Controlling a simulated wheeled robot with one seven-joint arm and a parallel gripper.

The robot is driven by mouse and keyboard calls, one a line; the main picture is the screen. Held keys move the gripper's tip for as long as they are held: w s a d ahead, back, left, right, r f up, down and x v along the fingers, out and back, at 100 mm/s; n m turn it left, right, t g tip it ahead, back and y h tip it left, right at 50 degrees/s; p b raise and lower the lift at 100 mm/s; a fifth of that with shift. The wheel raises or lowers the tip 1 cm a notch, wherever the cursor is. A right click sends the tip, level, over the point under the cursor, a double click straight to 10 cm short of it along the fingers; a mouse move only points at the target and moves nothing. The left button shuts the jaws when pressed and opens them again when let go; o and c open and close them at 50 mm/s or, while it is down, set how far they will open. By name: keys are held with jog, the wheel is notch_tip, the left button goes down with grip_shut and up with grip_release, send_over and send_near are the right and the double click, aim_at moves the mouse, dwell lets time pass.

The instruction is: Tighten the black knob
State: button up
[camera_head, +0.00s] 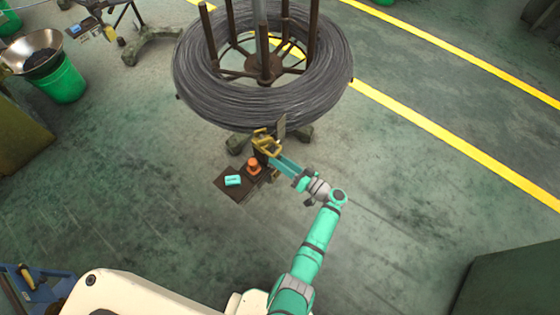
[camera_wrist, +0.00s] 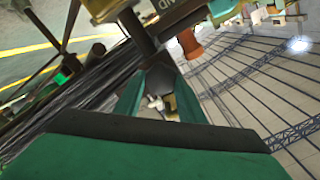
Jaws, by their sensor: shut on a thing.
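The black knob (camera_wrist: 160,76) shows as a dark, blurred shape between my fingertips in the wrist view. My gripper (camera_wrist: 158,88), with teal fingers on either side, is shut on it. In the head view my gripper (camera_head: 273,156) reaches the small fixture below the wire coil, just beside its yellow bracket (camera_head: 266,142). The knob is too small and hidden there to make out. I cannot tell how tight it is.
A large wire coil (camera_head: 205,95) on a stand is just behind the fixture. An orange part (camera_head: 254,165) and a cyan block (camera_head: 233,180) sit at the dark base plate (camera_head: 240,195). A green bin (camera_head: 62,85) stands far left.

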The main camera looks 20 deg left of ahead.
jog(key=shift+f+m, duration=0.2)
jog(key=shift+m, duration=4.7)
jog(key=o, duration=1)
jog(key=shift+o, duration=0.2)
jog(key=v, duration=1.1)
jog(key=shift+w, duration=0.1)
